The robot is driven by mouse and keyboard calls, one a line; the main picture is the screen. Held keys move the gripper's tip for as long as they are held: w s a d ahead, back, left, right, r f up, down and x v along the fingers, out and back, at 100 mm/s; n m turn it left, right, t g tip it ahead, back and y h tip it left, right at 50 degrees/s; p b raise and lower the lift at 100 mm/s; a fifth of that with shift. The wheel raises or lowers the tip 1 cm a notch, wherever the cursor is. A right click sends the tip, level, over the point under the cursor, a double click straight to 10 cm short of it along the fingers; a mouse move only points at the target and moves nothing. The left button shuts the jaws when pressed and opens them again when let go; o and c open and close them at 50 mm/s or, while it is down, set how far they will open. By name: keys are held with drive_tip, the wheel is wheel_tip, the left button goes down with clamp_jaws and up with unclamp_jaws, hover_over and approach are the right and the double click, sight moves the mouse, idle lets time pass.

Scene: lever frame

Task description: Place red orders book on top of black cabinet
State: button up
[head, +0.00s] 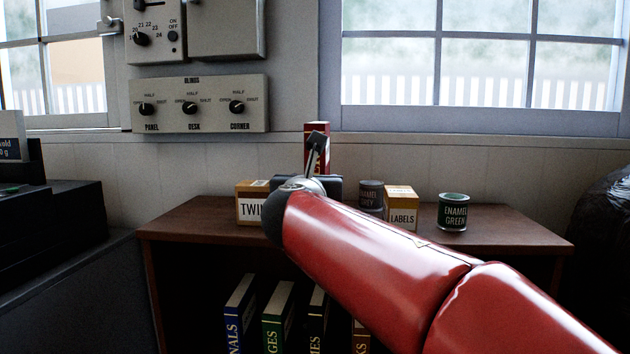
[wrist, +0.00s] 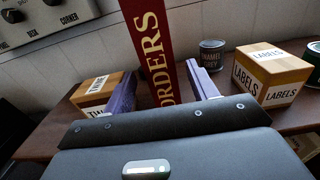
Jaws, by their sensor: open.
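The red orders book (head: 318,130) stands upright at the back of the brown shelf unit, its lower part hidden behind my arm in the head view. In the wrist view its red spine (wrist: 155,45) with gold "ORDERS" lettering lies between the two purple fingers. My gripper (wrist: 163,82) is open around the book, a finger on either side; I cannot tell whether either touches it. In the head view the gripper (head: 317,152) is mostly hidden behind my red arm. A dark, black-looking cabinet (head: 75,290) stands at the left; I cannot tell for sure that it is the black cabinet.
A twine box (head: 251,210) is left of the book. An enamel grey tin (head: 371,194), a labels box (head: 401,207) and an enamel green tin (head: 453,212) stand to its right. Several books (head: 278,312) fill the shelf below. A black bag-like shape (head: 604,235) is far right.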

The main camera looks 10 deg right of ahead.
drive_tip(key=v, duration=0.8)
drive_tip(key=shift+d, duration=0.1)
